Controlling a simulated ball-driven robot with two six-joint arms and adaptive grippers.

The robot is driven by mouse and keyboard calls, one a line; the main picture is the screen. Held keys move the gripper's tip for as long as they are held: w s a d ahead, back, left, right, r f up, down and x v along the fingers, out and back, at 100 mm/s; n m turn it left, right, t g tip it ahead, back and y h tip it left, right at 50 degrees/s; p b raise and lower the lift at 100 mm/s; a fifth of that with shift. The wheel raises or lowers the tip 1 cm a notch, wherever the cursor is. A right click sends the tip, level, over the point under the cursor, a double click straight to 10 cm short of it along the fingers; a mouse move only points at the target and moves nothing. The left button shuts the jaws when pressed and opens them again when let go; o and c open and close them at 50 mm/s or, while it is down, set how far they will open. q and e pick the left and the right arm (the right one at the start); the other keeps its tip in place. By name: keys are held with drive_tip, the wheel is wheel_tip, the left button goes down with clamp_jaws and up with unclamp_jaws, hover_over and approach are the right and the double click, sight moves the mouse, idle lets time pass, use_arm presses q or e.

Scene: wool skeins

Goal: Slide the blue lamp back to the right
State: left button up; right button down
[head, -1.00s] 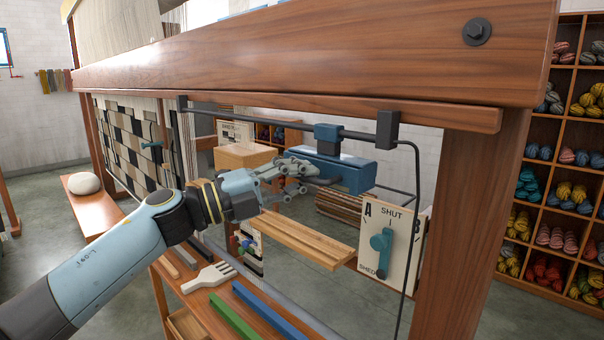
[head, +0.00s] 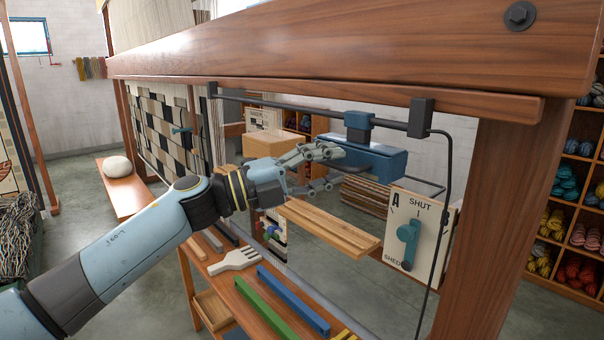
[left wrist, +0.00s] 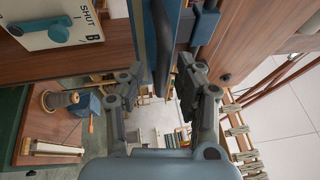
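The blue lamp (head: 372,160) is a long box hanging by a blue slider block (head: 358,126) from a dark rail under the loom's top beam. It sits left of the dark rail bracket (head: 421,118), with some bare rail between. My left gripper (head: 337,169) is at the lamp's left end, with its fingers apart. My right gripper is not in view.
The shed panel with a teal lever (head: 408,240) is right of and below the lamp. A wooden plank (head: 330,228) lies beneath. A bench below holds a white fork-like comb (head: 235,259) and green and blue bars. A thick post (head: 500,220) stands at right.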

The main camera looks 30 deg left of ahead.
use_arm(q)
drive_tip(key=v, duration=1.1)
drive_tip(key=shift+s, duration=0.15)
